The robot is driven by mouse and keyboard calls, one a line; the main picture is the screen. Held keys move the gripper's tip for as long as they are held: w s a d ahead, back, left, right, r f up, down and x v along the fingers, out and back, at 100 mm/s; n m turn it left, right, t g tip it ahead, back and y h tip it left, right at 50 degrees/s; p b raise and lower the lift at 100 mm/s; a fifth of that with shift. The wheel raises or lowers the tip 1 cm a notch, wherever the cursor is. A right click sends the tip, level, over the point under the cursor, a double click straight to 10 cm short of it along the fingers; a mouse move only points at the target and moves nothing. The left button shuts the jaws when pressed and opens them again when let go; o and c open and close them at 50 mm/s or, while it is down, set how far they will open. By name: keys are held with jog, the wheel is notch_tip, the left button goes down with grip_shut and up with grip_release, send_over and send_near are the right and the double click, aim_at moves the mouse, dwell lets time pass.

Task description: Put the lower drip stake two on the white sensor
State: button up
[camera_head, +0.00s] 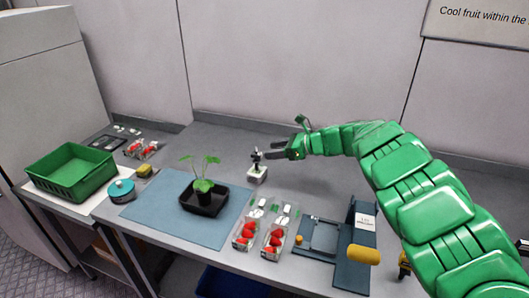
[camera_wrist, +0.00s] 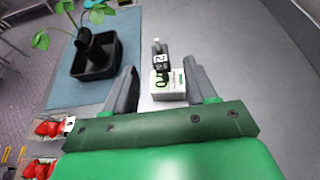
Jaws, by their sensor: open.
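A small black piece marked 2, which looks like drip stake two (camera_wrist: 159,57), shows in the wrist view with a pale tip. It appears to be upright on a white box with a green mark, which looks like the white sensor (camera_wrist: 168,92). In the head view the dark stake (camera_head: 256,157) is above the white box (camera_head: 257,176) on the grey bench. My gripper (camera_head: 270,151) is open beside the stake. In the wrist view the fingers of my gripper (camera_wrist: 159,68) stand apart on either side of stake and box, with gaps. The exact contact between stake and box is unclear.
A potted plant in a black tray (camera_head: 215,203) stands on a blue mat (camera_head: 160,212) to the left. Two strawberry punnets (camera_head: 246,238) and a dark blue fixture with a yellow roller (camera_head: 363,254) are in front. A green crate (camera_head: 57,180) is far left. Bench behind the stake is clear.

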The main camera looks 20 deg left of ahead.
jog(key=shift+v, duration=1.4)
